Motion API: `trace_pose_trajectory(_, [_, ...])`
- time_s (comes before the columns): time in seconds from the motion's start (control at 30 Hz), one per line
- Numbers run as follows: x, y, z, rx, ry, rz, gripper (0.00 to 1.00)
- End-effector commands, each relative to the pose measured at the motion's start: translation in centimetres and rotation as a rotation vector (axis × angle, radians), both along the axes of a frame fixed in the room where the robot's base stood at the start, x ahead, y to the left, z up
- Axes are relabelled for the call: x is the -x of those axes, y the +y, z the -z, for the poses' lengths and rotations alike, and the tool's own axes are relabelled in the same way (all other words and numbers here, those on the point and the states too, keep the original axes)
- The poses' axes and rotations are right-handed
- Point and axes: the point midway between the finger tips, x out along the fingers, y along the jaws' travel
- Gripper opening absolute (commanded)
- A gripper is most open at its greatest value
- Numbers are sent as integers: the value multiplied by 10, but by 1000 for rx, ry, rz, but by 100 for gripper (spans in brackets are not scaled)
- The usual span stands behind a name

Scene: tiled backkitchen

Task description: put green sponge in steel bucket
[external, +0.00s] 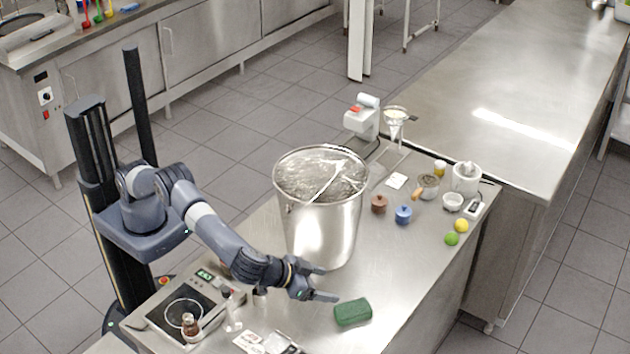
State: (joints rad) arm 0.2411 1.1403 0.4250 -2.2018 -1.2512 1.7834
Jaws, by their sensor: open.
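The green sponge (352,312) lies flat on the steel worktop near its front edge, right of and a little below my gripper. The steel bucket (318,235) is large and shiny and stands upright on the same worktop, behind my gripper. Its handle lies across its open top. My gripper (330,283) is open and empty, with its fingers between the bucket and the sponge. It appears apart from the sponge; I cannot tell how close it is to the bucket wall or how high it is.
A hotplate (180,308) and small bottles stand at the left. Cards (262,343) lie at the front. The worktop right of the sponge is clear.

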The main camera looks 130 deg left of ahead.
Motion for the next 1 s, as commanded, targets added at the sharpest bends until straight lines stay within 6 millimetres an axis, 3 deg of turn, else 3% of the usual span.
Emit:
trace_pose_trajectory(0.07, [-15, 0, -11, -77, -52, 66, 76])
trace_pose_trajectory(0.27, [-56, -15, -68, -324, -213, 298, 76])
trace_pose_trajectory(0.43, [-85, -58, -117, -593, -316, 579, 76])
trace_pose_trajectory(0.6, [-99, -118, -141, -868, -333, 894, 76])
trace_pose_trajectory(0.77, [-98, -173, -132, -1112, -258, 1200, 76])
trace_pose_trajectory(0.9, [-90, -207, -103, -1302, -112, 1462, 76])
trace_pose_trajectory(1.0, [-80, -219, -74, -1419, 42, 1637, 76])
